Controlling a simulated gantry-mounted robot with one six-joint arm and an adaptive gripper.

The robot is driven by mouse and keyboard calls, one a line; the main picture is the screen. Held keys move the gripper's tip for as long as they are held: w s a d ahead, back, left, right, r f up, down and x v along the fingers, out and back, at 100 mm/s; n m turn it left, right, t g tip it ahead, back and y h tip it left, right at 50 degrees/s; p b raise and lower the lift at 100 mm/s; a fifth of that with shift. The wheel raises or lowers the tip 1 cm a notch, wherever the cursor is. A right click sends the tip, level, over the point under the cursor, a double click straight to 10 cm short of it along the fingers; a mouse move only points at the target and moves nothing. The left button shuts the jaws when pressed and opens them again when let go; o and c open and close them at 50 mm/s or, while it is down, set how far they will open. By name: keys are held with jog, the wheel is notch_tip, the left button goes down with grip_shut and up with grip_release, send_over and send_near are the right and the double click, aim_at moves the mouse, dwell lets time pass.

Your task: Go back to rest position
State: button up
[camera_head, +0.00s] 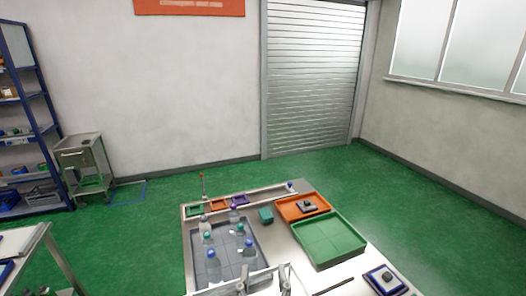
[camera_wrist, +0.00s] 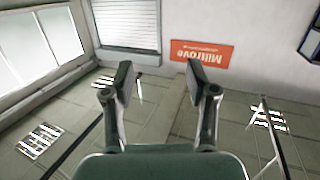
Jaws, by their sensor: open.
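My gripper (camera_wrist: 158,80) shows in the wrist view with its two dark fingers spread wide apart. Nothing is between the fingers. Behind them are the room wall, a shutter, windows and an orange sign, so the gripper is away from any work surface and touches nothing visible.
A green tray (camera_head: 328,240) and an orange tray (camera_head: 291,213) holding a dark part lie on the bench's right side. A blue-edged fixture (camera_head: 386,281) is at front right. A metal cart (camera_head: 85,160) and blue shelves (camera_head: 30,120) stand left. Green floor beyond the bench is clear.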

jog(key=s+a+f+g, duration=0.1)
jog(key=s+f+g, duration=0.3)
jog(key=s+f, duration=0.65)
notch_tip(320, 180, up, 21)
jog(key=p, duration=2)
jog(key=shift+f, duration=0.2)
jog(key=shift+w+f, duration=0.1)
